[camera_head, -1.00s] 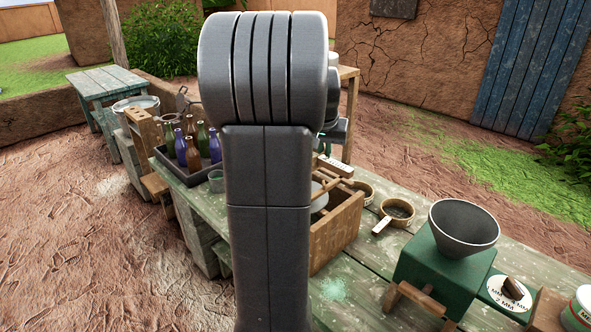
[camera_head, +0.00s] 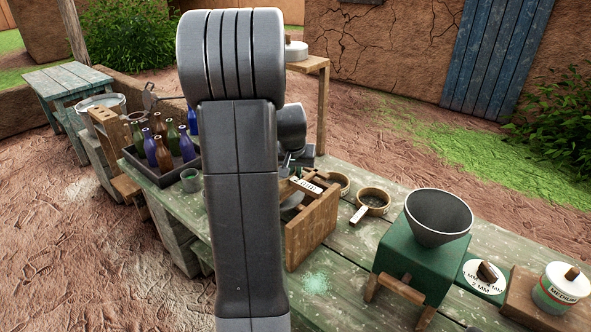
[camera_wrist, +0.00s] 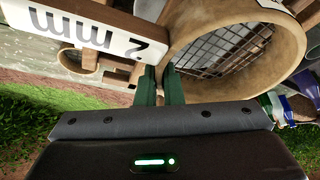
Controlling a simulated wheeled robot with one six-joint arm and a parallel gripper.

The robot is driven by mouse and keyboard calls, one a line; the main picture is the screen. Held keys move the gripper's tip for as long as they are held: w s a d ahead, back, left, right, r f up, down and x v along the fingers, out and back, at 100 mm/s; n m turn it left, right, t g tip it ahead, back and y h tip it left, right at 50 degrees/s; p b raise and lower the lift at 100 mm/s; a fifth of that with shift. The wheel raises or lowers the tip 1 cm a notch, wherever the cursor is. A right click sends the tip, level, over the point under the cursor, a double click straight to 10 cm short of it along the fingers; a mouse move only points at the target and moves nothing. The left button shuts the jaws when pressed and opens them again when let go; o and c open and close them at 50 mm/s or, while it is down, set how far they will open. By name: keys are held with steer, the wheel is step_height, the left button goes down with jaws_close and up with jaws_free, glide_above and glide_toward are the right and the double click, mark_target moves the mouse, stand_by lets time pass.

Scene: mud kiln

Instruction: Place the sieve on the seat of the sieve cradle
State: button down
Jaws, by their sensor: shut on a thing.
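The sieve (camera_wrist: 262,75) is a round wooden ring with a dark wire mesh, upper right in the wrist view. A wooden bar with a white "2 MM" label (camera_wrist: 95,38) meets its rim and looks like its handle. My gripper (camera_wrist: 162,78) has green fingers, shut on the sieve where bar and rim meet; the exact contact is partly hidden. In the head view the labelled bar of the sieve (camera_head: 306,185) is at the top of a wooden box-like frame (camera_head: 315,232), probably the sieve cradle. My arm hides its left part; the seat and any contact cannot be made out.
Two other sieves stand behind the frame, one with a handle (camera_head: 373,200). A green grinder with a funnel (camera_head: 438,215) stands to its right, then a round label plate (camera_head: 484,277) and a jar (camera_head: 560,290). A tray of bottles (camera_head: 150,168) is at left.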

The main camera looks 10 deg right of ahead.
mark_target(293, 179)
steer(key=shift+s+f+b, duration=0.1)
steer(key=shift+f+b, duration=0.5)
steer(key=shift+b, duration=0.05)
steer(key=c, duration=1.6)
jaws_free()
steer(key=shift+a, duration=0.1)
steer(key=shift+o, duration=0.2)
steer(key=shift+r+p, duration=0.65)
steer(key=shift+p, duration=0.1)
steer(key=b+v, duration=0.1)
steer(key=v, duration=1.1)
